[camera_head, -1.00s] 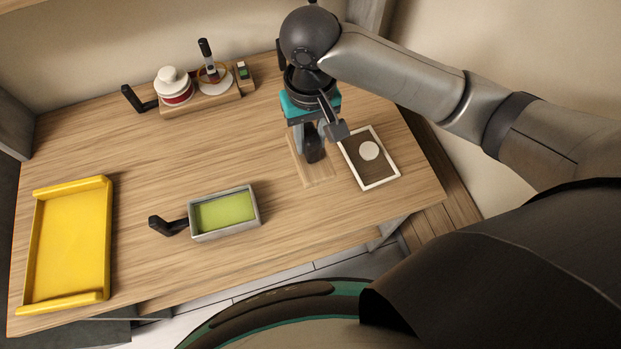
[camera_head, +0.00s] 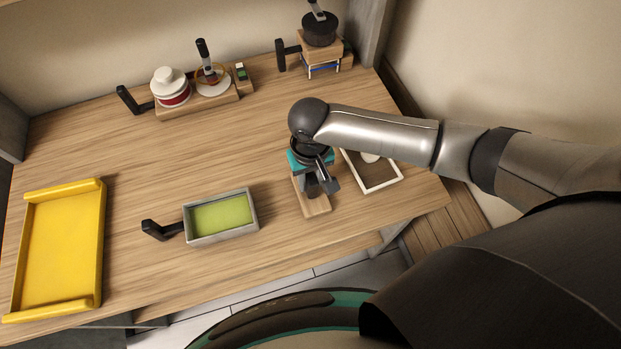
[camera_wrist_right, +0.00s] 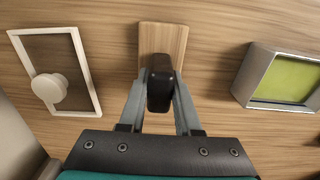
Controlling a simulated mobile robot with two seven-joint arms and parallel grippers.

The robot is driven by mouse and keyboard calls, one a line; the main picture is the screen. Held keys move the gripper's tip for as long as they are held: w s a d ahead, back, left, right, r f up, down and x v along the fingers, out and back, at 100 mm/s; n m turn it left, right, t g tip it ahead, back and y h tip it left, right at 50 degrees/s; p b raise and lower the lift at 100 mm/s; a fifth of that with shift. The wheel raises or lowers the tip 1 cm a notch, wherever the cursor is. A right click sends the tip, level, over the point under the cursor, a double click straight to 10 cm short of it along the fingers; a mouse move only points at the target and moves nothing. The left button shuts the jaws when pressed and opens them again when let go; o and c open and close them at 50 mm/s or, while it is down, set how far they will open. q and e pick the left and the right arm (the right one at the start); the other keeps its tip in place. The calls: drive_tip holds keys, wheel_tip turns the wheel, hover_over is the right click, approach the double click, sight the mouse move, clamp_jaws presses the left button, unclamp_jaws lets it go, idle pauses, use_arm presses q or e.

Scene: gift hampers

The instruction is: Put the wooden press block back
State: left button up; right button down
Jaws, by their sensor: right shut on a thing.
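The wooden press block (camera_head: 318,205) is a flat light-wood slab with a dark upright handle. It is over the front right part of the table, and I cannot tell whether it touches the tabletop. My right gripper (camera_head: 319,187) is above it, its fingers shut on the handle. In the right wrist view the block (camera_wrist_right: 176,38) shows beyond the fingers, and the dark handle (camera_wrist_right: 160,85) sits between the fingertips of the gripper (camera_wrist_right: 160,98). The gripper hides part of the block in the head view. My left gripper is out of view.
A white-framed dark panel with a white knob (camera_head: 383,187) lies close by on the right. A grey tray with green filling (camera_head: 190,228) is to the left, a yellow tray (camera_head: 99,240) farther left. Wooden stands with jars (camera_head: 215,102) and a dark pot (camera_head: 320,32) stand behind.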

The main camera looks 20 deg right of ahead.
drive_tip(key=c, duration=0.6)
unclamp_jaws()
drive_tip(key=shift+f, duration=0.1)
wheel_tip(320, 180, up, 12)
drive_tip(key=shift+r+p, duration=0.2)
drive_tip(key=shift+p, duration=0.85)
